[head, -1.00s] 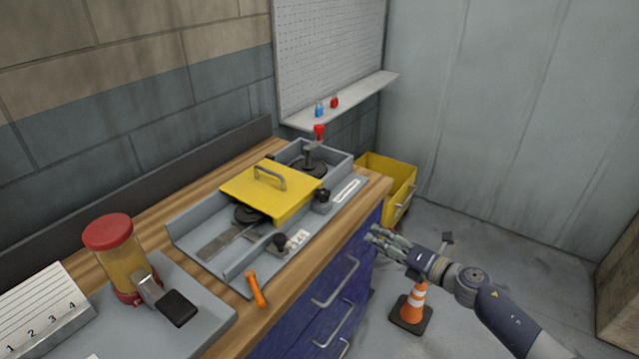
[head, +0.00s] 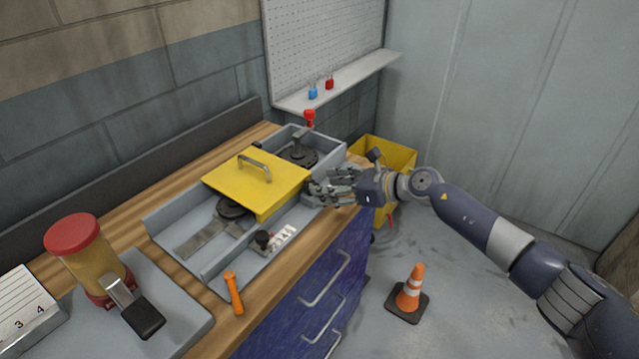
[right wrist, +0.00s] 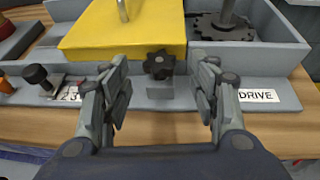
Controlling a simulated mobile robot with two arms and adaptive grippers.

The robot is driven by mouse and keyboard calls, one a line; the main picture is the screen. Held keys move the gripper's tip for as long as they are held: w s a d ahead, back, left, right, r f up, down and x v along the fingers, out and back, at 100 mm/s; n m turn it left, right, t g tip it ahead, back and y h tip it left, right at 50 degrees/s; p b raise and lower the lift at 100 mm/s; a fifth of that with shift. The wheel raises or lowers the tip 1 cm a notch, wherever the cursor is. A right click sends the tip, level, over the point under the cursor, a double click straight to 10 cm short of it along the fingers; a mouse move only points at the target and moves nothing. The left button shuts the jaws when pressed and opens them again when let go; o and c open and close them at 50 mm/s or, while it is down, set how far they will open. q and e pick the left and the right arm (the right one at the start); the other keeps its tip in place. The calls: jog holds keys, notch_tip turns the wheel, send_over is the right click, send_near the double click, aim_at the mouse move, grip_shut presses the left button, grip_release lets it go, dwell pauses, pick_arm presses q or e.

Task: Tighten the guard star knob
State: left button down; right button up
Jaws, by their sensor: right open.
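The black star knob (right wrist: 159,64) sits on the front wall of the grey machine, just below the edge of the yellow guard (right wrist: 125,25). In the right wrist view it stands between my spread fingers and a little beyond them, with no finger seen touching it. My right gripper (head: 318,188) is open and empty at the front of the machine; it also shows in the right wrist view (right wrist: 162,92). In the head view the gripper hides the knob. The yellow guard (head: 257,183) lies flat over the tray. My left gripper is not in view.
A second black knob (head: 263,239) and an orange handle (head: 233,292) are on the front left. A label reading DRIVE (right wrist: 258,95) is at the right. A red-topped lever (head: 309,120) rises behind the guard. An orange cone (head: 411,290) stands on the floor.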

jog(key=shift+x, duration=1.6)
jog(key=shift+c, duration=0.2)
jog(key=c, duration=1)
